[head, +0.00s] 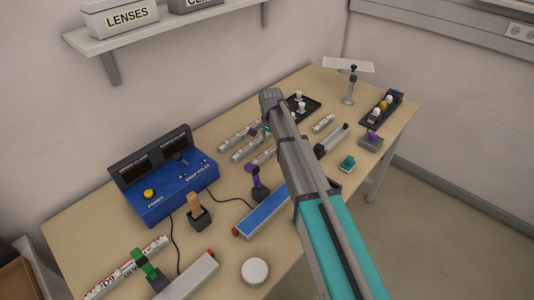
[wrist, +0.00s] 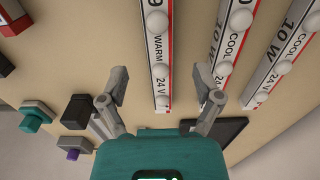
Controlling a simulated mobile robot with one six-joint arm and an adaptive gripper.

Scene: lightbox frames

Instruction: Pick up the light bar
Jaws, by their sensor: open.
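Several white light bars with red edges lie on the table. In the wrist view one marked WARM 24 V (wrist: 158,55) runs down between my fingers, and two marked COOL lie to its right, a nearer one (wrist: 232,45) and a farther one (wrist: 287,55). My gripper (wrist: 162,88) is open, one finger on each side of the WARM bar's near end, with nothing held. I cannot tell its height above the bar. In the head view light bars (head: 238,136) lie left of my arm, which partly hides the gripper and nearby bars.
A blue power box (head: 175,185) stands at the back left with cables. A blue-topped bar (head: 262,212), a wooden-handled holder (head: 198,212) and a round white disc (head: 255,271) lie nearer. A black tray (wrist: 222,132) lies beside the gripper. A shelf (head: 150,38) hangs above.

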